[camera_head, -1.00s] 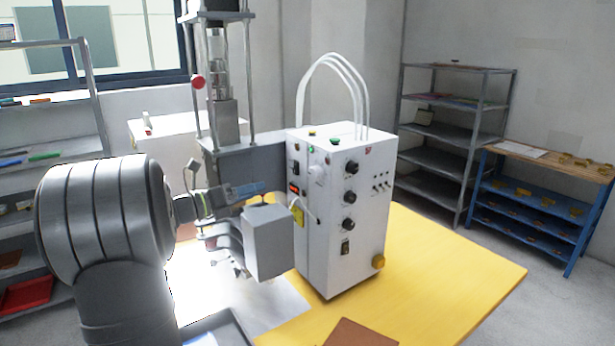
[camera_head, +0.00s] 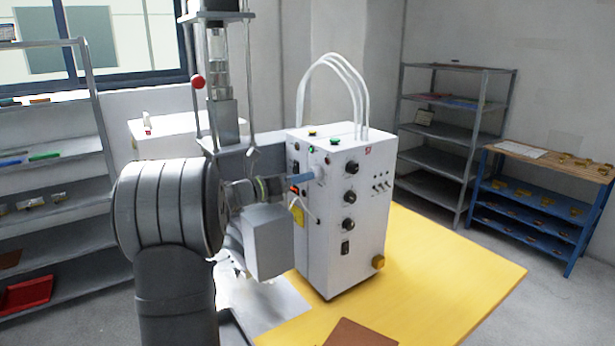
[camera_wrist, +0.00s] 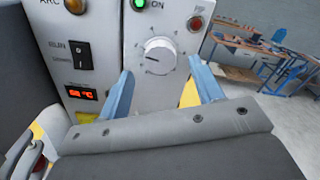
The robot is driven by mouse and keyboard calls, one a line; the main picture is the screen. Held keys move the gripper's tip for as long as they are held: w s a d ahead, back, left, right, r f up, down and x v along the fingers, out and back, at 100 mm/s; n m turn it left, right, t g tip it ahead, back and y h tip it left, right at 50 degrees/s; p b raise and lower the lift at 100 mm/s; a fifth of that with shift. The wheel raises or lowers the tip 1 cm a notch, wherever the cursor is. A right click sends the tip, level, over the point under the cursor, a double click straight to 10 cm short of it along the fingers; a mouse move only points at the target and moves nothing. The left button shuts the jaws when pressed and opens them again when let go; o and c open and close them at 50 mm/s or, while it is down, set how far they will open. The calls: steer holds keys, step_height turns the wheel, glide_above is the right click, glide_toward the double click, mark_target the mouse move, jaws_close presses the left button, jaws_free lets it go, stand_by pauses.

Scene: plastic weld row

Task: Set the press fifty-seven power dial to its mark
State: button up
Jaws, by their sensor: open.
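The power dial (camera_wrist: 158,56) is a white round knob with tick marks around it, on the front of a white control box (camera_head: 342,240). It shows in the wrist view above and between the two blue fingers of my gripper (camera_wrist: 162,92). The fingers are open and spread to either side below the dial, with nothing between them. In the head view my gripper (camera_head: 307,176) points at the left face of the box, and the dial is hidden behind its fingers.
Beside the dial are a black rocker switch (camera_wrist: 81,55), a red display (camera_wrist: 81,94), a green ON button (camera_wrist: 138,4) and a red button (camera_wrist: 196,23). The yellow table (camera_head: 440,265) is clear at right.

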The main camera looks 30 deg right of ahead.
steer(key=shift+d, duration=1.7)
steer(key=c, duration=1)
steer(key=shift+o, duration=0.2)
steer(key=n, duration=1)
steer(key=shift+n, duration=0.3)
